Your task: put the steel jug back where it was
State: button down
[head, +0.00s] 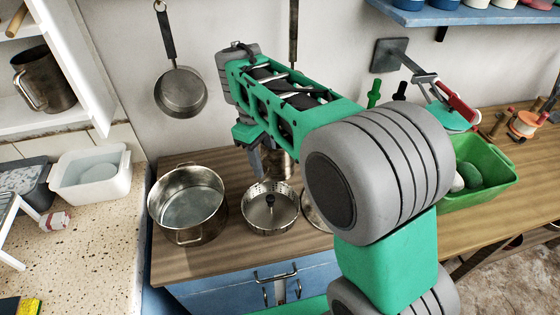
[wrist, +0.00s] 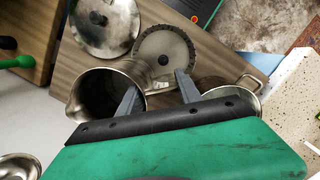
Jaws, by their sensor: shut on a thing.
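My gripper (wrist: 157,96) is shut on a steel jug (wrist: 92,72), with one finger at the jug's mouth and the other outside it, on the handle side. The jug's open mouth faces the camera in the wrist view and its spout points left. In the head view my gripper (head: 258,160) hangs over the back of the wooden counter, and only part of the jug (head: 283,164) shows behind it. I cannot tell whether the jug's base touches the counter. Another metal jug (head: 45,80) stands on the white shelf at the upper left.
A round lid (wrist: 105,22) lies beside the pan. A frying pan (head: 181,92) hangs on the wall. A green bin (head: 487,178) stands right of my arm.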

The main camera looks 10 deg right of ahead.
aim_at(280, 157)
jog(key=d+n, duration=0.2)
jog(key=n, duration=0.1)
jog(key=d+n, duration=0.1)
jog(key=n, duration=0.1)
jog(key=shift+f+t+h, duration=0.25)
jog(key=shift+t+h, duration=0.05)
jog(key=shift+t, duration=0.1)
jog(key=n, duration=0.1)
jog(key=d+n, duration=0.1)
jog(key=n, duration=0.1)
jog(key=shift+w+f+n+t, duration=0.1)
jog(key=shift+w+n+t, duration=0.1)
jog(key=shift+n+t, duration=0.1)
jog(key=shift+w+d+n, duration=0.1)
jog(key=shift+w+n, duration=0.1)
jog(key=shift+n, duration=0.1)
jog(key=w+d+f+p, duration=0.1)
jog(key=w+d+f, duration=0.1)
jog(key=w+f, duration=0.4)
jog(key=w+d+f+p, duration=0.2)
jog(key=w+f, duration=0.5)
jog(key=shift+d, duration=0.4)
jog(key=shift+f, duration=0.1)
jog(key=c, duration=0.8)
grip_release()
jog(key=shift+s, duration=0.1)
